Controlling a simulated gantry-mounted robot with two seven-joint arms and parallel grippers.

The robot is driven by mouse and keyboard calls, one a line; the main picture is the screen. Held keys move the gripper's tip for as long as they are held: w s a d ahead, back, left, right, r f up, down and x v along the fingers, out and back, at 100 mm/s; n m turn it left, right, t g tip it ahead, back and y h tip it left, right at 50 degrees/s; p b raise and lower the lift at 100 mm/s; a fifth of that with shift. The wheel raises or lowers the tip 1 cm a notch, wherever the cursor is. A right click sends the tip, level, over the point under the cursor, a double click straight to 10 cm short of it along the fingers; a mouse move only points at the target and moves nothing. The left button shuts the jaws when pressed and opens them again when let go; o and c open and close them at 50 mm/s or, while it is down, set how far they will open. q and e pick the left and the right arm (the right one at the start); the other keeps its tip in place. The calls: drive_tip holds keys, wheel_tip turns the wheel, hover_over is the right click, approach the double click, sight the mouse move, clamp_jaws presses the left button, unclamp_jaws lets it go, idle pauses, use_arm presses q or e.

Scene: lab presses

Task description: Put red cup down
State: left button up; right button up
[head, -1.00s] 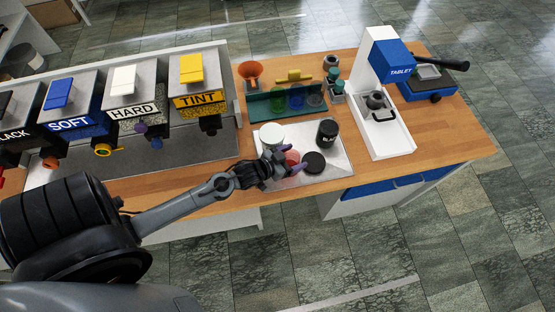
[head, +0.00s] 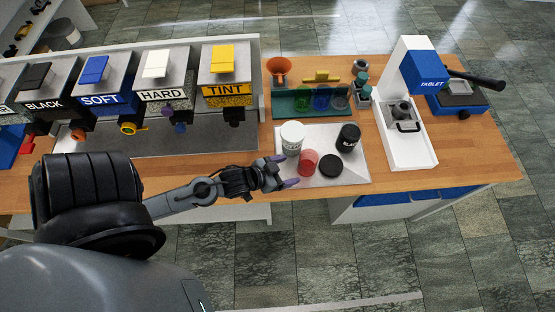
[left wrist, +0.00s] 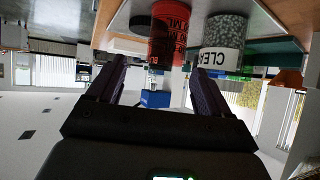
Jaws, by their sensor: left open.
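The red cup (head: 308,162) stands on the light tray (head: 348,178) in the head view, in front of a white-lidded jar and left of a black disc. It also shows in the left wrist view (left wrist: 168,33), upside down in that picture, with dark lettering on it. My left gripper (head: 287,171) is open just left of the cup and apart from it. Its two purple-grey fingers (left wrist: 158,82) show in the left wrist view with nothing between them. My right gripper is not in view.
The white-lidded jar (head: 291,138), black jar (head: 348,137) and black disc (head: 330,166) share the tray. A green rack (head: 290,104) stands behind. A white and blue tablet press (head: 410,150) is to the right. Labelled dispensers (head: 165,92) line the left.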

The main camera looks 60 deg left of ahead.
use_arm(q)
drive_tip(key=s+d+g, duration=0.2)
drive_tip(key=d, duration=0.1)
drive_tip(key=s+d+r+g, duration=0.1)
drive_tip(key=g, duration=0.1)
drive_tip(key=shift+d+y, duration=0.3)
drive_tip(key=shift+d, duration=0.1)
drive_tip(key=shift+o, duration=1.4)
drive_tip(key=s+d+r+m+g, duration=0.1)
drive_tip(key=s+d+r+g, duration=0.1)
drive_tip(key=s+d+g, duration=0.1)
drive_tip(key=s+g, duration=0.1)
drive_tip(key=s, duration=0.1)
drive_tip(key=shift+s+d+r, duration=0.25)
drive_tip(key=shift+s+d, duration=0.05)
drive_tip(key=shift+d, duration=0.1)
